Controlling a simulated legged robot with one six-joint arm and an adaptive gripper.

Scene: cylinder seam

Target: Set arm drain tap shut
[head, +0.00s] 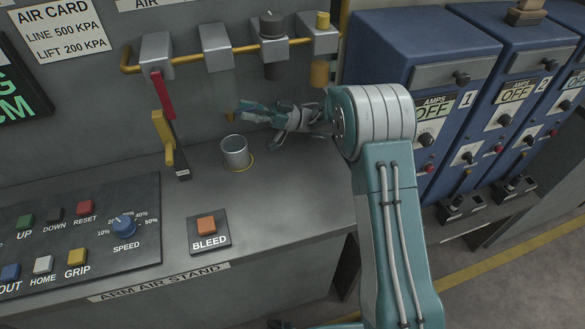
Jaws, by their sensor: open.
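No part is labelled drain tap. Whether a finger touches the fitting cannot be told. Nothing shows between the fingers.
A red lever (162,94) hangs from the first block, and a yellow lever (163,136) stands left of the cup. A BLEED button (208,229) and a control panel (85,235) occupy the front. Blue cabinets (425,60) stand right. The bench between cup and BLEED button is clear.

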